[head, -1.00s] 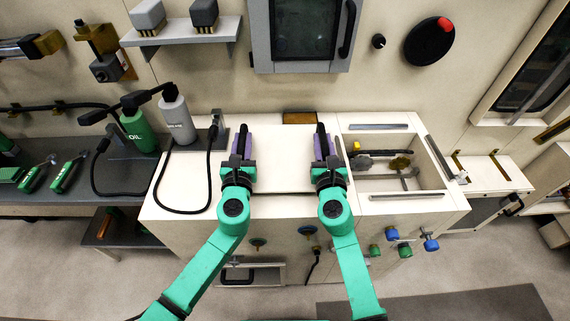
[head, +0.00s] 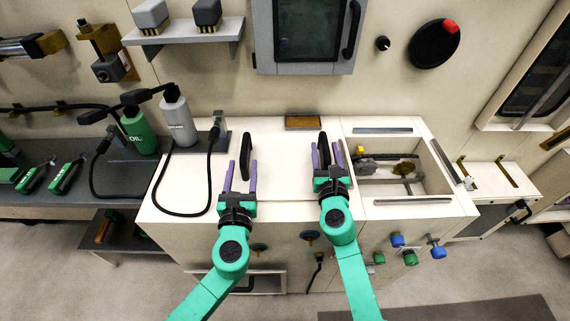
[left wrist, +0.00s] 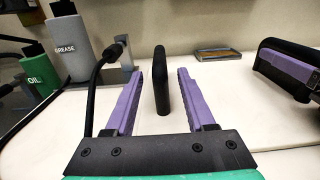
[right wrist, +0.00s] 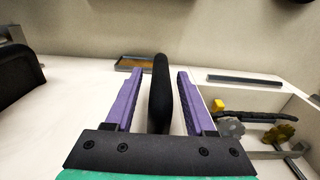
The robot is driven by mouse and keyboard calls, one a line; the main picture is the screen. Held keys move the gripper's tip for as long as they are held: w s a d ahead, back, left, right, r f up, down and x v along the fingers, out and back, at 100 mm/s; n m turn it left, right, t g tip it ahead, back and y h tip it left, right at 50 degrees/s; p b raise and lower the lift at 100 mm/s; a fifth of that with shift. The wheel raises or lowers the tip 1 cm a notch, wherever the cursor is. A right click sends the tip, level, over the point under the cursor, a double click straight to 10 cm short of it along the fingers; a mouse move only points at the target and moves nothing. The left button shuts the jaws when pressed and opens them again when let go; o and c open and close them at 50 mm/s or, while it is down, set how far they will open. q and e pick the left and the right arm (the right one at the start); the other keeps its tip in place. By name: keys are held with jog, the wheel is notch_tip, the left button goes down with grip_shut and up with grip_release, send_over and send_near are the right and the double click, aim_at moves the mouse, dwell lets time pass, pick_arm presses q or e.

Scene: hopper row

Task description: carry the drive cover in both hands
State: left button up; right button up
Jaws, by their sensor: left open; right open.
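The drive cover (head: 285,160) is a pale flat panel with two upright black handles. It lies on the white cabinet top, left of an open bay; its edges are hard to tell from the cabinet. My left gripper (head: 242,164) is open, set back toward me, with its purple fingers apart on either side of the left handle (left wrist: 160,80). My right gripper (head: 328,145) is open and further forward, its fingers on either side of the right handle (right wrist: 160,95). Gaps show between handle and fingers in both wrist views.
The open bay (head: 433,182) right of the cover holds gears and a dark shaft. A green oil bottle (head: 139,132) and a grey grease bottle (head: 178,122) with a black hose stand at left. A small brown tray (head: 303,122) lies behind the cover.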

pick_arm(q)
jog(key=s, duration=0.5)
pick_arm(e)
jog(key=shift+s, duration=0.1)
pick_arm(q)
jog(key=shift+s, duration=0.1)
pick_arm(e)
jog(key=shift+s, duration=0.15)
pick_arm(q)
jog(key=shift+d, duration=0.1)
pick_arm(e)
jog(key=s, duration=1.1)
jog(key=shift+s+d, duration=0.15)
jog(key=shift+s, duration=0.2)
